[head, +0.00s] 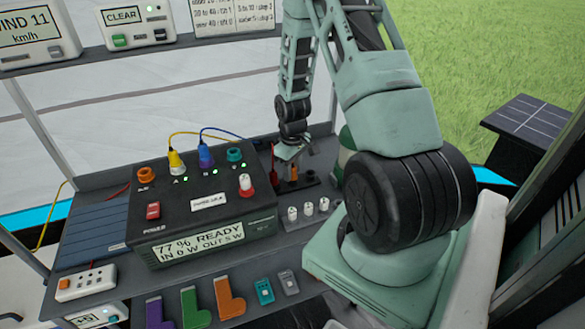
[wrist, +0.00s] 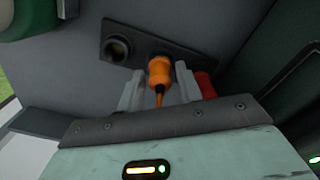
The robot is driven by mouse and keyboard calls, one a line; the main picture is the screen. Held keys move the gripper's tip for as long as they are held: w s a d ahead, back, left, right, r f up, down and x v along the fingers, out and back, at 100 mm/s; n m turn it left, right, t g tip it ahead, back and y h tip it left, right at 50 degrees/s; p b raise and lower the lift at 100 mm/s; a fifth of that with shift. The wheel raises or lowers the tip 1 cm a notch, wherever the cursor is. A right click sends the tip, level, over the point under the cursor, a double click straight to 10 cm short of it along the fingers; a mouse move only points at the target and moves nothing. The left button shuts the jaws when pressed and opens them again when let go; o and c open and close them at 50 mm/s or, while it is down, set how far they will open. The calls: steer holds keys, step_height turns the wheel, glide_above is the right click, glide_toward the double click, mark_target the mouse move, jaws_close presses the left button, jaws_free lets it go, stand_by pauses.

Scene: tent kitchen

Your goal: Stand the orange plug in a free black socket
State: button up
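In the wrist view the orange plug (wrist: 160,72) is between the two fingers of my gripper (wrist: 159,77), which sit close against its sides. Its thin cord points back toward my palm. The plug's far end is over the middle of a black socket strip (wrist: 190,52); I cannot tell whether it is seated or just above. An empty round black socket (wrist: 117,47) shows at the strip's left. A red plug (wrist: 205,85) is just beyond the right finger. In the head view my gripper (head: 289,158) is down at the strip (head: 305,183), with the orange plug (head: 293,173) below it.
The black power station (head: 205,215) stands left of the strip, with yellow (head: 176,162) and blue (head: 205,156) plugs on top. Several small white-topped pieces (head: 308,210) stand in front of the strip. Coloured cutouts (head: 194,306) lie at the front. A green-white cylinder (head: 343,150) stands behind my arm.

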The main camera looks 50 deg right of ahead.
steer(key=shift+o, duration=0.7)
steer(key=shift+r, duration=0.1)
steer(key=shift+r, duration=0.25)
step_height(320, 180, up, 17)
steer(key=shift+f, duration=0.1)
